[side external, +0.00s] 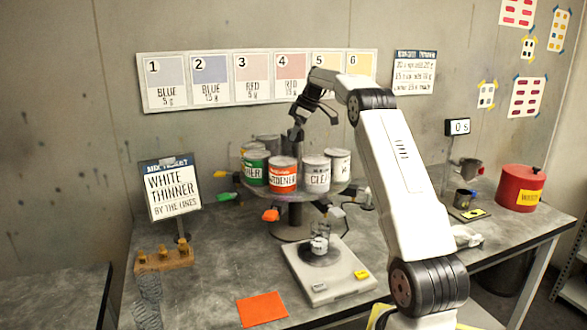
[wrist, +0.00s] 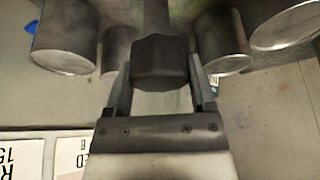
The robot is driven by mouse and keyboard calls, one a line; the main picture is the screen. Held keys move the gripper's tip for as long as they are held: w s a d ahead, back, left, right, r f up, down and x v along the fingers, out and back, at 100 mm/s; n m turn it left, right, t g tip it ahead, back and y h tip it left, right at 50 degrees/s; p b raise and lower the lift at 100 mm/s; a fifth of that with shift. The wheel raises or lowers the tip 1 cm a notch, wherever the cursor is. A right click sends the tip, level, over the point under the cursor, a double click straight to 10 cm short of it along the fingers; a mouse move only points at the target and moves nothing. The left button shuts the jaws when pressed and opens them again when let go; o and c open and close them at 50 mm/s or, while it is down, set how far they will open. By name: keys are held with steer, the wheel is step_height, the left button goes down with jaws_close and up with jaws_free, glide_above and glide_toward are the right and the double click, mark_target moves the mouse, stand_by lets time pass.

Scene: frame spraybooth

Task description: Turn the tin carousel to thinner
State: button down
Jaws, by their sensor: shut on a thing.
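The tin carousel (side external: 325,188) is a round rack on a dark post with several tins. The green-banded tin (side external: 256,170), its label partly hidden and ending in "NER", sits at the left front. The orange hardener tin (side external: 283,175) is beside it at the front, with a clear tin (side external: 316,175) and a white-labelled tin to its right. More tins stand behind, partly hidden. My gripper (side external: 297,132) is above the carousel.
A scale (side external: 328,275) with a small cup (side external: 320,243) stands below the carousel's front. A ticket stand (side external: 172,188) reads white, thinner. An orange sheet (side external: 262,308) lies in front. A red waste bin (side external: 520,188) is at right. Coloured spouts stick out around the carousel.

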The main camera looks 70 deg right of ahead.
steer(key=n, duration=0.2)
steer(key=n+y, duration=0.1)
steer(key=n, duration=0.1)
steer(key=shift+n+g+y, duration=0.3)
steer(key=shift+n+g, duration=0.1)
steer(key=shift+r+n, duration=0.1)
steer(key=shift+n, duration=0.3)
jaws_free()
steer(key=shift+m, duration=0.7)
